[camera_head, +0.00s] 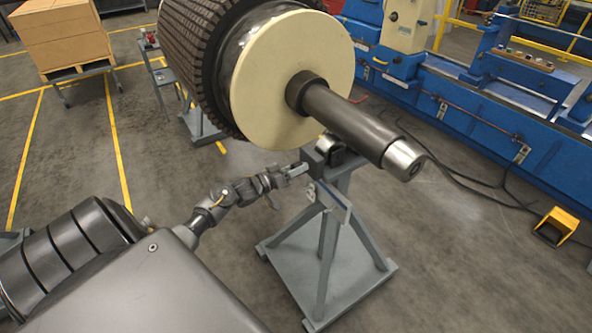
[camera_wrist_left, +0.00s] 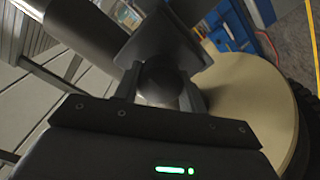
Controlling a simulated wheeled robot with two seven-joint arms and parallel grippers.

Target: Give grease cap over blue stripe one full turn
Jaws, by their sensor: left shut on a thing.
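My left gripper (camera_head: 297,169) reaches in from the left to the upper part of the grey rotor stand (camera_head: 327,240), below the shaft. In the left wrist view, the fingers of the gripper (camera_wrist_left: 158,92) are shut on a dark round cap (camera_wrist_left: 160,78), one finger on each side. The cap sits against a dark block (camera_wrist_left: 160,42) on the stand. I cannot make out a blue stripe by the cap. In the head view the cap is hidden at the fingertips. My right gripper is not in view.
The rotor's dark shaft (camera_head: 345,120) and cream disc (camera_head: 293,80) are just above the gripper. A small plate (camera_head: 331,200) juts from the stand below it. A blue machine (camera_head: 470,105) stands behind, and a yellow pedal (camera_head: 556,226) lies right. The floor between is mostly clear.

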